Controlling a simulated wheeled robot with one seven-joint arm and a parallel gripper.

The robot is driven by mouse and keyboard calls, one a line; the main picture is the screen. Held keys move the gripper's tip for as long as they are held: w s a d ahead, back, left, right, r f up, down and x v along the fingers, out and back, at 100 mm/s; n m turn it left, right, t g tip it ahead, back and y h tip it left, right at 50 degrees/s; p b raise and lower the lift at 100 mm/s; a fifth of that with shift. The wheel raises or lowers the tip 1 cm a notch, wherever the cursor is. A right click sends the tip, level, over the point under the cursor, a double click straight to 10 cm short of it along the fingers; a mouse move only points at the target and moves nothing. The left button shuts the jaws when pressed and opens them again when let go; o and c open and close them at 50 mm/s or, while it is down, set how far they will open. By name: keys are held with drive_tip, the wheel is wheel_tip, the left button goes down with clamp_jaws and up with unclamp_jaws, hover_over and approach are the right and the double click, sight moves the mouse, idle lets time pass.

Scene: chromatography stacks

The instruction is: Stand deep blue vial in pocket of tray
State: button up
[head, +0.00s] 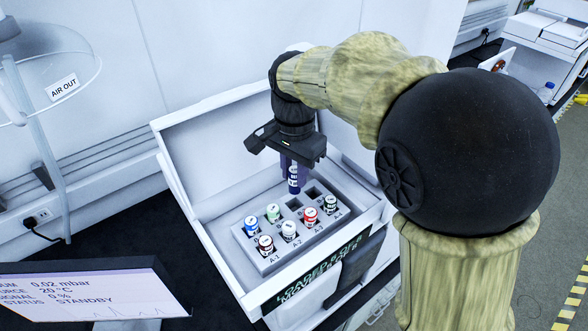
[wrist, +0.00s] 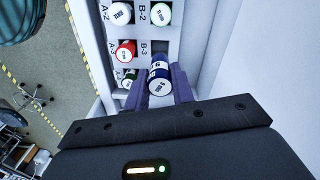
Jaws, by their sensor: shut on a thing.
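My gripper (head: 291,166) points down over the tray and is shut on the deep blue vial (head: 293,183). The vial has a white label and is about upright. In the wrist view the deep blue vial (wrist: 159,78) sits between the purple fingers of my gripper (wrist: 160,84). The grey tray (head: 268,262) lies in a white open box and has two rows of pockets. Pocket B-3 (head: 294,204) is empty, and another back-row pocket (head: 313,191) to its right looks empty. The vial's lower end is close above this part of the back row; its exact height is unclear.
A blue-capped vial (head: 251,224) and a green one (head: 272,211) stand in the back row. The front row holds dark red (head: 265,244), white (head: 289,229), red (head: 310,214) and dark green (head: 330,202) vials. The box walls (head: 205,180) surround the tray. A monitor (head: 95,290) stands at lower left.

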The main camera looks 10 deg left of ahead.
sight(294, 184)
drive_tip(key=shift+w+f+b, duration=0.15)
drive_tip(key=shift+f+b, duration=1.1)
drive_tip(key=shift+f, duration=0.3)
drive_tip(key=shift+s+f+b, duration=0.25)
drive_tip(key=shift+b, duration=0.05)
drive_tip(key=shift+w, duration=0.1)
drive_tip(key=shift+a, duration=0.1)
drive_tip(key=shift+s+r, duration=0.15)
drive_tip(key=shift+s, duration=0.05)
drive_tip(key=shift+p, duration=0.3)
drive_tip(key=shift+w, duration=0.15)
drive_tip(key=shift+f, duration=0.3)
